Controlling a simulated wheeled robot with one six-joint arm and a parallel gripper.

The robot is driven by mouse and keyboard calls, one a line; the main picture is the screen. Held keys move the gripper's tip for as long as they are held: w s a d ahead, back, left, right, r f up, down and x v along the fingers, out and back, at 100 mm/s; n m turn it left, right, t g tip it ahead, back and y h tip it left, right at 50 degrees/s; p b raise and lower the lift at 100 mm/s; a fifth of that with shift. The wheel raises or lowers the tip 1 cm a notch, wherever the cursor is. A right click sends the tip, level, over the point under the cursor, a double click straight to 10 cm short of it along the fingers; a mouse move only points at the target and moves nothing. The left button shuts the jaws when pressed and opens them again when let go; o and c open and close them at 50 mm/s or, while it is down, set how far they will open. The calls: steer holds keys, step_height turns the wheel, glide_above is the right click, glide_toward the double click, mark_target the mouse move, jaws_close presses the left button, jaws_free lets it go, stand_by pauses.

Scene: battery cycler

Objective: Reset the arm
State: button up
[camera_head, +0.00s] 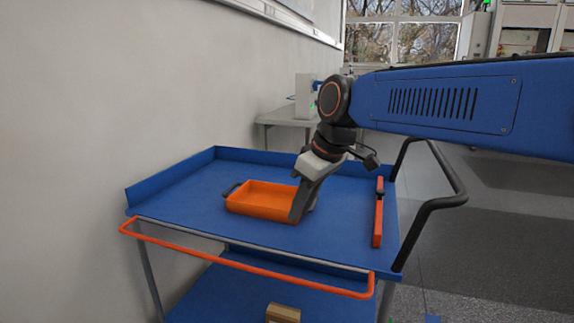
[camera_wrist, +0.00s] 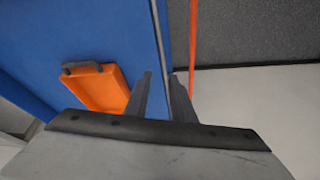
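My gripper (camera_head: 298,208) hangs down over the blue trolley top (camera_head: 190,200), in front of the right end of the orange tray (camera_head: 240,208) in the head view. In the wrist view its two fingers (camera_wrist: 162,80) stand apart with nothing between them. The tray also shows there (camera_wrist: 98,88), to the left of the fingers and clear of them. It looks empty and lies flat, with a dark handle at its far end. Its right end is partly hidden behind my gripper in the head view. My arm reaches in from the right.
The trolley has a raised back edge, an orange front rail (camera_head: 245,263) and a black push handle (camera_head: 448,202). A narrow orange piece with a dark fitting (camera_head: 378,215) lies near its right edge. A brown box (camera_head: 283,313) sits on the lower shelf. A wall borders the left.

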steer(key=s+d+f+m, duration=0.1)
steer(key=s+d+f, duration=0.1)
steer(key=d, duration=0.3)
steer(key=s+d+f+m+t+h, duration=0.1)
steer(key=s+d+f+m, duration=0.1)
steer(key=d, duration=0.3)
steer(key=s+d+f+m, duration=0.2)
steer(key=s+d, duration=0.2)
steer(key=d, duration=0.1)
steer(key=shift+s+d+f+h, duration=0.15)
steer(key=shift+d+h, duration=0.05)
steer(key=shift+h, duration=0.1)
steer(key=s+d+f+m+t+h, duration=0.1)
steer(key=s+d+f+m+h, duration=0.1)
steer(key=s+d+f+m, duration=0.4)
steer(key=s+d+f, duration=0.4)
steer(key=s, duration=0.1)
steer(key=shift+s+d+f, duration=0.2)
steer(key=shift+f, duration=0.15)
